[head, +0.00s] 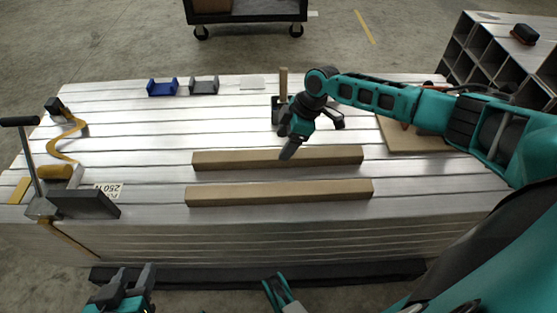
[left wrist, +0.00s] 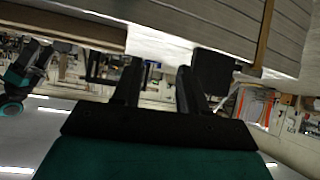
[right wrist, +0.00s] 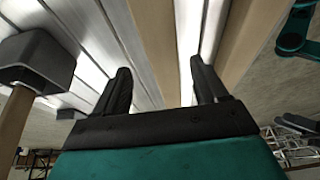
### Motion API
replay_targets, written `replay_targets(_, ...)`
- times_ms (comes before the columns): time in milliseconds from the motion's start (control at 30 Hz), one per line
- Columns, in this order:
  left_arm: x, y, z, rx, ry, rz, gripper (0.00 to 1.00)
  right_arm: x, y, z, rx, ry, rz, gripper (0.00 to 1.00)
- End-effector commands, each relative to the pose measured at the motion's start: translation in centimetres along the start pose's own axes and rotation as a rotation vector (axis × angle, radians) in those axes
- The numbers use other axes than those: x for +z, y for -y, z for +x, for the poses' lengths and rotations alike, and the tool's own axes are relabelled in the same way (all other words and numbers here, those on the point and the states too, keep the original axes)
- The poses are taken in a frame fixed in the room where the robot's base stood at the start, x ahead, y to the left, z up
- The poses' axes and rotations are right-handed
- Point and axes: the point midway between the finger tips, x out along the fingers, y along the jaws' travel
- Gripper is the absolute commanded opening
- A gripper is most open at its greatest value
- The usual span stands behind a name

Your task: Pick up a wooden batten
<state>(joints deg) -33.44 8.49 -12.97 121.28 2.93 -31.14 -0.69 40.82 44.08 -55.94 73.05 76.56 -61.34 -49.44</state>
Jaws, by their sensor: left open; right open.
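Two wooden battens lie side by side, left to right, on the aluminium stack: the far batten (head: 235,160) and the near batten (head: 280,193). In the right wrist view the far batten (right wrist: 155,45) runs between my open fingers (right wrist: 163,88), with no clear contact. The near batten (right wrist: 250,45) is to the right there. My left gripper (head: 131,278) is open and empty, low at the front edge of the stack.
A mallet (head: 283,85) stands just behind my right gripper, handle up; its dark head (right wrist: 35,60) shows in the right wrist view. Blue (head: 162,88) and grey (head: 204,86) blocks lie farther back. A clamp (head: 65,140) and hand tool (head: 85,203) are at left, a wooden board (head: 400,137) at right.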

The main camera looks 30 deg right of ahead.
Motion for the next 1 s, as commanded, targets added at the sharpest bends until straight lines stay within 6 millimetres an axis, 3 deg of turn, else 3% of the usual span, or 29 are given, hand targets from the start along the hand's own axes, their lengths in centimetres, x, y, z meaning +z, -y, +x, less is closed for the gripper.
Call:
replay_targets(400,0.8,-0.6,1.1,0.016,-0.004,-0.008,0.43,0.2,0.4,5.1,0.001,0.000,0.000,0.72)
replay_targets(667,0.0,-0.7,0.9,0.019,-0.015,-0.006,0.43,0.1,0.4,5.2,0.002,0.000,0.001,0.72)
replay_targets(1000,0.1,-0.6,0.9,0.017,-0.016,-0.006,0.43,0.1,0.4,5.2,0.001,0.000,0.001,0.40)
